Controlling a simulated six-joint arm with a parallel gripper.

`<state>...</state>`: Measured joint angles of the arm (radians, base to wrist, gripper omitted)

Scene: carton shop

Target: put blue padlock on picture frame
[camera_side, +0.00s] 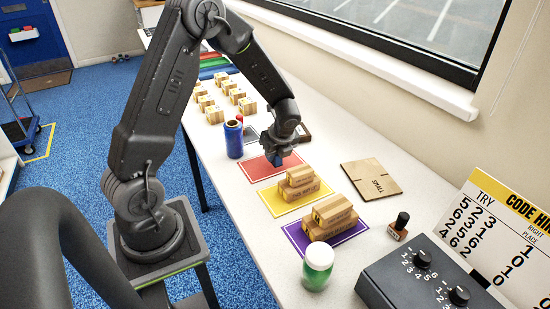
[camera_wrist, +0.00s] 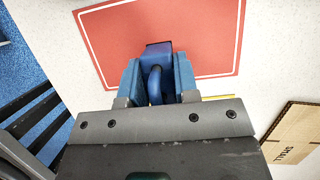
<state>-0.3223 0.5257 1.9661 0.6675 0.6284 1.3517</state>
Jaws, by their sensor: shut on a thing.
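The blue padlock (camera_wrist: 157,54) is between the fingers of my gripper (camera_wrist: 157,72) in the wrist view, with its shackle towards the palm. In the side view my gripper (camera_side: 277,153) is shut on the padlock (camera_side: 277,161), which shows as a small blue patch above the red mat. I cannot tell exactly how high it is. A dark-edged flat thing (camera_side: 305,134), probably the picture frame, lies just behind my gripper in the side view, partly hidden by my wrist. The picture frame is not seen in the wrist view.
The red mat (camera_side: 253,172) is bare.

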